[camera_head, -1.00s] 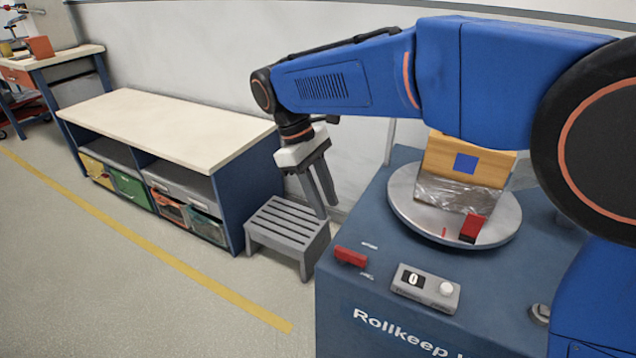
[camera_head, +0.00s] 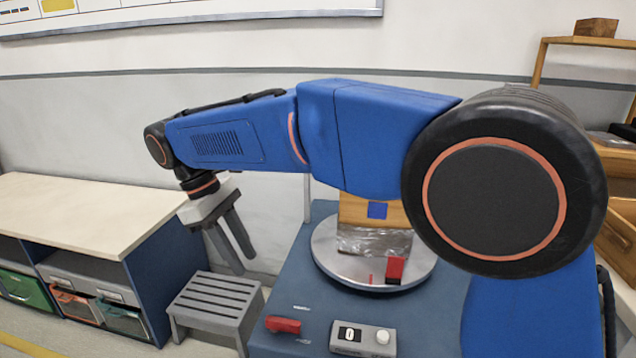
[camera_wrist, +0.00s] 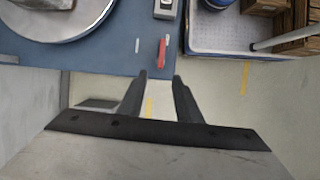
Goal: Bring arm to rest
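My gripper (camera_head: 243,263) hangs at the end of my blue arm, fingers pointing down and empty. In the head view it appears in front of the pale wall, left of the blue machine (camera_head: 290,262) and near the right back of a grey slatted stool (camera_head: 212,300). In the wrist view my gripper (camera_wrist: 160,77) shows two dark fingers with a clear gap between them. Beyond the fingertips are the edge of the blue machine and bare floor. My arm is bent, reaching left across the head view in front of part of the turntable's load.
The machine carries a round turntable (camera_head: 328,262) with a partly film-wrapped box (camera_head: 365,211), a red handle (camera_head: 283,324) and a control box (camera_head: 362,338) reading 0. A bench (camera_head: 75,215) with bins stands left. Wooden shelving (camera_head: 585,42) is at right.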

